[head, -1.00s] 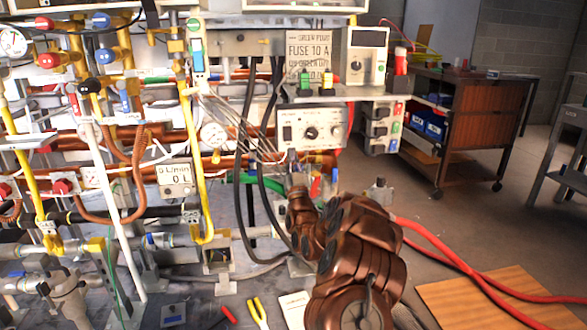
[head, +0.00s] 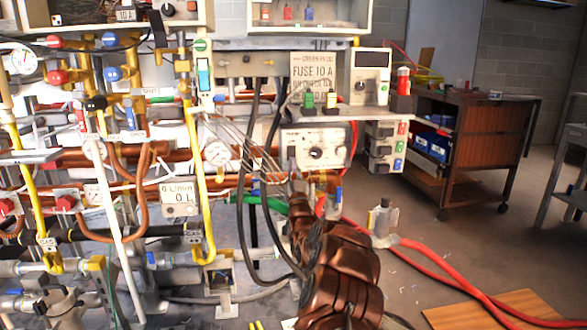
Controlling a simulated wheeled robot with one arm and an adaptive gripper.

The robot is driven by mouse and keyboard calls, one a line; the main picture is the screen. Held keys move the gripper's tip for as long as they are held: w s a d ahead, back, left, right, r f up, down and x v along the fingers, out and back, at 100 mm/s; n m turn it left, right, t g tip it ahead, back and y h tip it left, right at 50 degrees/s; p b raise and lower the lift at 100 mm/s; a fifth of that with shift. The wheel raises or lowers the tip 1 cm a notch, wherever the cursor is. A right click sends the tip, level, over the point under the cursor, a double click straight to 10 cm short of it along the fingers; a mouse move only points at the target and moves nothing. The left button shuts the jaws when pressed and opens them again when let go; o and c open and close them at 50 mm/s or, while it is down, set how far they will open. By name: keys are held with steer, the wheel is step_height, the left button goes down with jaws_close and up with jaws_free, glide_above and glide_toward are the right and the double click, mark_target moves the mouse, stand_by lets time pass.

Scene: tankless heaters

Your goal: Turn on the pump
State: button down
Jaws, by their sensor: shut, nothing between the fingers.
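My brown arm rises from the bottom centre of the head view. My gripper (head: 296,180) is at its far end, small and dark. It appears shut and empty, just below the left side of a grey control box (head: 320,150) with a round black knob (head: 316,152). Whether it touches the box cannot be told. No part is legibly marked as the pump. A sign (head: 315,75) above reads "GREEN PLUG FUSE 10 A". A green plug (head: 308,100) stands on the shelf below it. A blue switch (head: 204,75) sits on a white upright. A meter (head: 180,198) reads 0 L.
Dark cables (head: 249,170) hang left of my gripper. Several rocker switches (head: 386,147) sit right of the box. Copper and yellow pipes (head: 204,180) fill the left. Red hoses (head: 440,262) cross the floor at right, near a brown cart (head: 470,140). Open floor lies between them.

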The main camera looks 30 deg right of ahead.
steer(key=shift+w, duration=0.1)
stand_by(0.3)
steer(key=shift+w+d+t, duration=0.15)
steer(key=shift+d+t, duration=0.05)
steer(key=shift+t, duration=0.1)
steer(key=shift+s+a+f, duration=0.1)
steer(key=shift+s+a, duration=0.25)
steer(key=shift+s, duration=0.45)
steer(key=p+v, duration=0.2)
steer(key=v, duration=0.9)
steer(key=shift+f+p, duration=0.3)
steer(key=shift+f, duration=0.2)
steer(key=shift+a, duration=0.1)
